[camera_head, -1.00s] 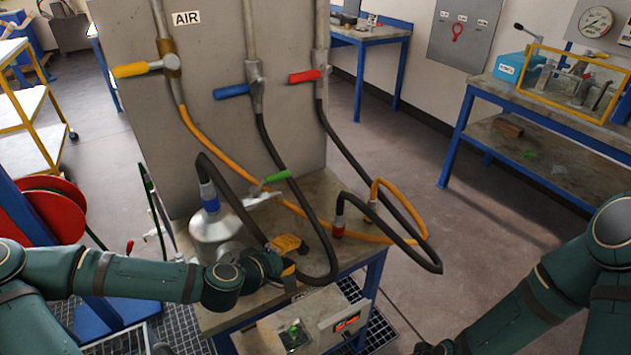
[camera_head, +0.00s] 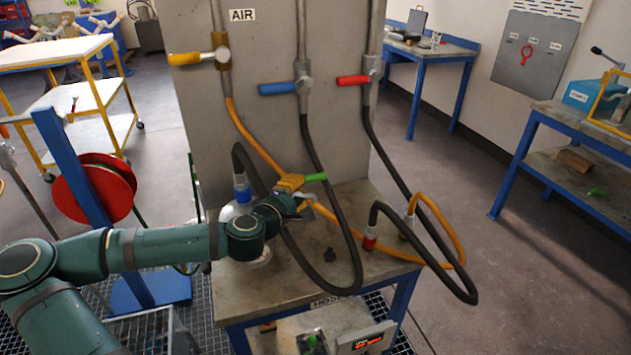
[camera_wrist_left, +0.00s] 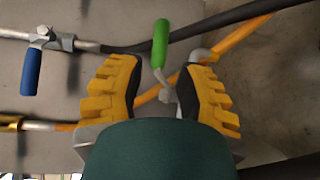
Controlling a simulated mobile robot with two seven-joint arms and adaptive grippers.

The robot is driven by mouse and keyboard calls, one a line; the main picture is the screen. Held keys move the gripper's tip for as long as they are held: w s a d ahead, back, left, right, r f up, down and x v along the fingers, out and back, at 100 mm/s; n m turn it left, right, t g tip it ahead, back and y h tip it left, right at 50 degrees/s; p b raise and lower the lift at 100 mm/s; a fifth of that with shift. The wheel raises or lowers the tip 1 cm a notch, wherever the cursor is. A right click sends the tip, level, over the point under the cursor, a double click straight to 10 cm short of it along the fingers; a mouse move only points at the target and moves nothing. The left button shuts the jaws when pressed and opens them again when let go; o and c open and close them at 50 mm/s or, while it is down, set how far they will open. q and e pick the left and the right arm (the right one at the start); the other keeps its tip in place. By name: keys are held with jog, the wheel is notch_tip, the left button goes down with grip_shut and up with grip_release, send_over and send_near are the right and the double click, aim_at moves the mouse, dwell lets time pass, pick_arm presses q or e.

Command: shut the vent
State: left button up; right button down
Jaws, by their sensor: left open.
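The vent is not labelled; a green-handled lever (camera_head: 316,177) stands out beside the vessel, and it also shows in the left wrist view (camera_wrist_left: 161,42). My left gripper (camera_head: 298,190) is open right at this lever. In the left wrist view its yellow fingers (camera_wrist_left: 163,78) stand on either side of the lever's grey stem, with the green grip beyond the fingertips. I see no finger touching it. The silver vessel (camera_head: 229,213) with a blue coupling (camera_head: 241,188) is mostly hidden behind my left arm. My right gripper is out of view.
A grey panel marked AIR carries a yellow valve handle (camera_head: 185,59), a blue one (camera_head: 277,89) and a red one (camera_head: 353,80). Black and orange hoses loop down close around my gripper.

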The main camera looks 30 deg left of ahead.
aim_at(312, 180)
pick_arm(q)
jog(key=w, duration=0.2)
jog(key=w+f+b, duration=0.1)
jog(key=w, duration=0.5)
jog(key=shift+w+a+f, duration=0.15)
jog(key=shift+w+a, duration=0.1)
grip_shut()
